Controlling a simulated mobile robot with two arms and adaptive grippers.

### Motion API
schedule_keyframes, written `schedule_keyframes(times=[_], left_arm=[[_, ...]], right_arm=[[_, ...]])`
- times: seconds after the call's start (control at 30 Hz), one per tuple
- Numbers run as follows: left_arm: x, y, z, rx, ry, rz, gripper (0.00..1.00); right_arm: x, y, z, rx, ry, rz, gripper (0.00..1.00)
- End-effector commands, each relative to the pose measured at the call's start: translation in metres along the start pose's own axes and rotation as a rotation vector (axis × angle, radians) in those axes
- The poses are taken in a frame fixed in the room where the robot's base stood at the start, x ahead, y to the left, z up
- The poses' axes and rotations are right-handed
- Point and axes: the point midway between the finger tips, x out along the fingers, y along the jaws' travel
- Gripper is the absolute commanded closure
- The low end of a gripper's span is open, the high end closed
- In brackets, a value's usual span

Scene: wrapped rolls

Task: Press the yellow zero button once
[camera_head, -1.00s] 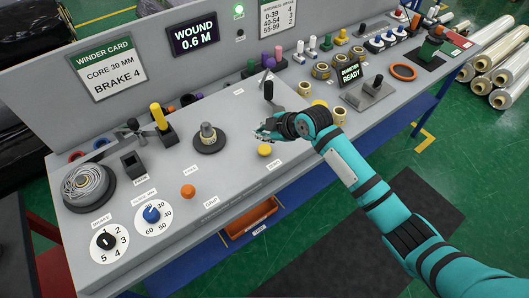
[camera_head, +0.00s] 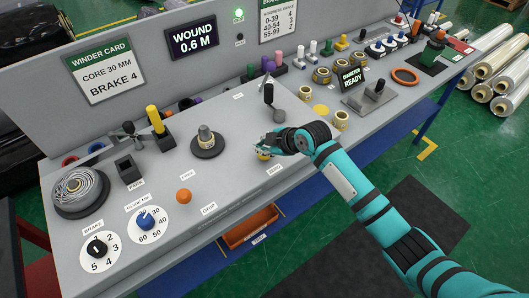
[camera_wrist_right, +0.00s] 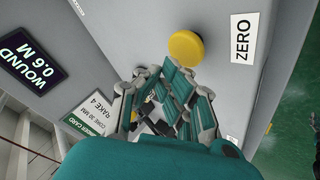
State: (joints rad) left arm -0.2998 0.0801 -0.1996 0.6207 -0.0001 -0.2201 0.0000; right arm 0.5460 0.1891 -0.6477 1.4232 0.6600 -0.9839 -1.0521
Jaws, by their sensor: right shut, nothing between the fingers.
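The yellow zero button (camera_head: 263,156) sits near the front edge of the grey panel, mostly hidden behind my right gripper (camera_head: 268,145) in the head view. In the right wrist view the round yellow button (camera_wrist_right: 186,48) shows whole, beside the white ZERO label (camera_wrist_right: 243,38). My right gripper (camera_wrist_right: 160,72) is shut and empty, its fingertips just short of the button in that picture. I cannot tell whether they touch it. The display (camera_head: 193,38) reads WOUND 0.6 M. My left gripper is not in view.
A black lever (camera_head: 274,103) stands just behind my right gripper. A spindle (camera_head: 206,140), an orange button (camera_head: 183,196) and a yellow-handled lever (camera_head: 157,122) are to the left. Several small rolls, the DIAMETER READY display (camera_head: 362,74) and an orange ring (camera_head: 405,76) are to the right.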

Motion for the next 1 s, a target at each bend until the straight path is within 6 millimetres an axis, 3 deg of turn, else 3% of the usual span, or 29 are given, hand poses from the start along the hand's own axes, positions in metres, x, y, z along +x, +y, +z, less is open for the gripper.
schedule_keyframes(times=[1.0], left_arm=[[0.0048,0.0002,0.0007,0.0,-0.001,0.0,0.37]], right_arm=[[0.0052,-0.004,0.004,0.0,0.0,0.0,1.0]])
